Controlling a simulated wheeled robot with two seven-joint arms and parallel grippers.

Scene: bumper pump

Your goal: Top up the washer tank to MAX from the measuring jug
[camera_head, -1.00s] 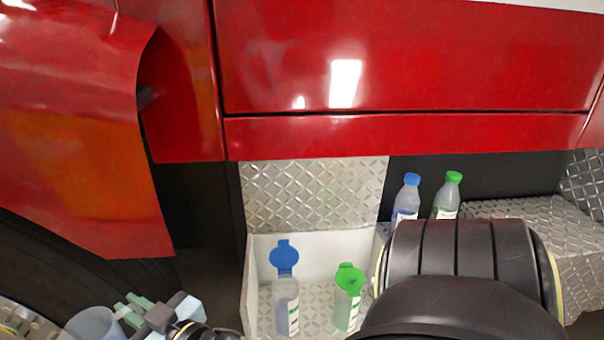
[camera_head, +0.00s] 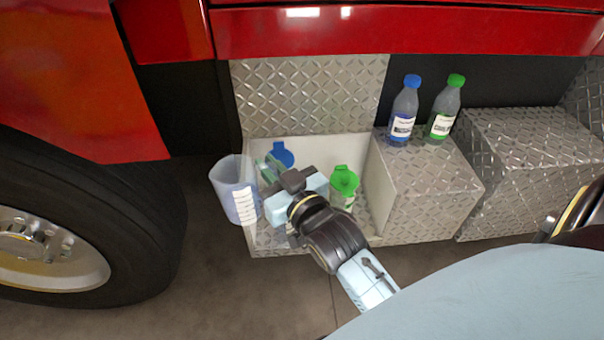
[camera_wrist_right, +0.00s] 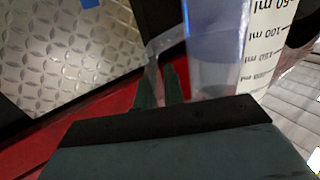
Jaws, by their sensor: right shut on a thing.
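The clear measuring jug (camera_head: 232,190) with a white scale hangs at the left front of the open white bay, close to upright. My right gripper (camera_head: 266,172) is shut on its handle side. In the right wrist view the jug (camera_wrist_right: 215,50) is beside the fingers (camera_wrist_right: 160,88); it looks bluish inside, but I cannot read a level. The blue-capped tank (camera_head: 281,153), which looks like the washer tank, stands in the bay behind my gripper. Its lid is raised, and its body and marks are mostly hidden. My left gripper is out of view.
A green-lidded tank (camera_head: 343,182) stands right of my gripper in the bay, partly hidden. A blue-capped bottle (camera_head: 403,112) and a green-capped bottle (camera_head: 444,108) stand on the metal step (camera_head: 425,180). The wheel (camera_head: 90,220) is at left; red bodywork overhangs above.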

